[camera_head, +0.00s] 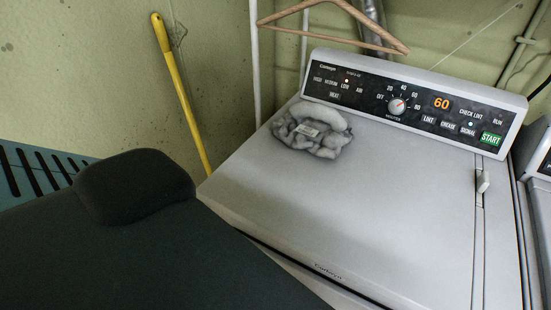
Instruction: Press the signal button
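The signal button (468,131) is a small dark key labelled SIGNAL on the black control panel of a white dryer (390,200), at the upper right. A small pale light shows just above it. The CREASE button (448,126) is to its left and the green START button (491,139) to its right. Nothing covers the signal button. Neither of my grippers is in view.
A grey lint clump (312,130) lies on the dryer's top at the back left. A wooden hanger (335,22) hangs above the panel. A yellow pole (180,92) leans on the wall. Another appliance (540,185) stands right. A large dark shape fills the lower left.

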